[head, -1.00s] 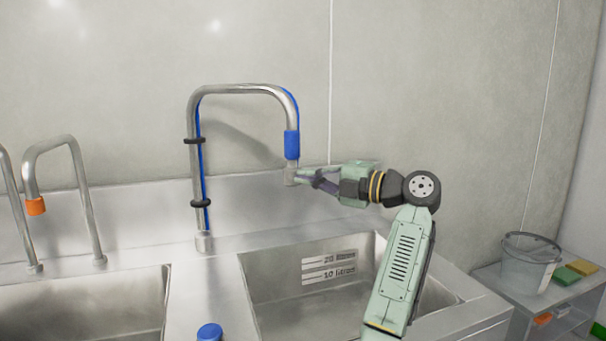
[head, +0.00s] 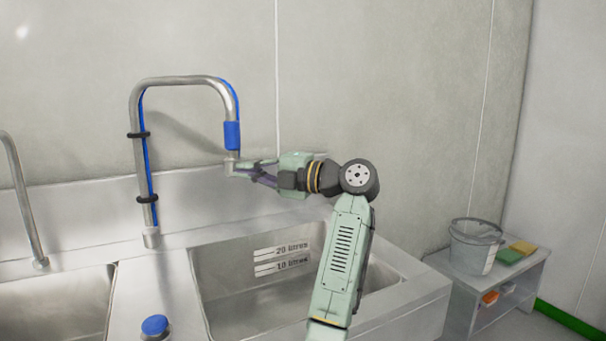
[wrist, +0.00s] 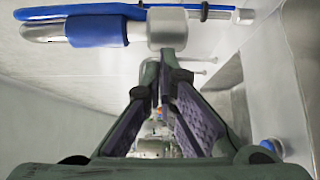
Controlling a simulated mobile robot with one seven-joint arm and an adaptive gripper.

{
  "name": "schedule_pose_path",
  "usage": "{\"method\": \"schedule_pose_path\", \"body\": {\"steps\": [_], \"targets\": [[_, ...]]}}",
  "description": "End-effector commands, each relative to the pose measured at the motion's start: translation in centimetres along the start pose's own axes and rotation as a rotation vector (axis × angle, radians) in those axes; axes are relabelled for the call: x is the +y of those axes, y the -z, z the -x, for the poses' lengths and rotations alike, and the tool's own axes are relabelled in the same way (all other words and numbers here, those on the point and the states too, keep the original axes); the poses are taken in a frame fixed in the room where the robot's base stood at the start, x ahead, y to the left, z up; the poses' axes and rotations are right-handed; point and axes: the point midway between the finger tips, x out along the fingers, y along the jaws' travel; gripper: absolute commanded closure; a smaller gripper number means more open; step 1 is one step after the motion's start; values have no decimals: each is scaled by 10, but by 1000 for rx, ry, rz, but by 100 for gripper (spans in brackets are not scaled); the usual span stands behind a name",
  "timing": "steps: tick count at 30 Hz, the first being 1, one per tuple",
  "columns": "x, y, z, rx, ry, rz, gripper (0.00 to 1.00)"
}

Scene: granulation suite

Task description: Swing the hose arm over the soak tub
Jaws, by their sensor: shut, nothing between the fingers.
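The hose arm (head: 185,82) is a steel gooseneck with a blue hose and a blue sleeve (head: 232,135) near its outlet. It stands on the sink's back ledge, and its outlet hangs toward the right basin's back edge. That basin (head: 225,290) has 20 and 10 litre marks and looks like the soak tub. My gripper (head: 243,168) is shut and empty, its fingertips close beside the steel outlet. In the wrist view the outlet (wrist: 172,28) and sleeve (wrist: 97,30) lie just beyond my fingertips (wrist: 165,85). I cannot tell whether they touch.
A blue knob (head: 155,325) sits on the divider between the basins. Another steel pipe (head: 22,205) stands at the left. At the right a low shelf unit (head: 458,300) holds a clear bucket (head: 473,248) and green and yellow pads (head: 515,252). The wall is close behind the hose arm.

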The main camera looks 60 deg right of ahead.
Motion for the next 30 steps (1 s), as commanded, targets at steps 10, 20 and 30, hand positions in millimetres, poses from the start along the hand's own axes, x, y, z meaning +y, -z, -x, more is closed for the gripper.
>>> {"method": "schedule_pose_path", "body": {"steps": [10,20,30], "targets": [[2,-39,41,-4,-4,-3,100],[2,-64,68,-3,-4,-1,100],[2,-67,71,-3,-4,2,100]]}}
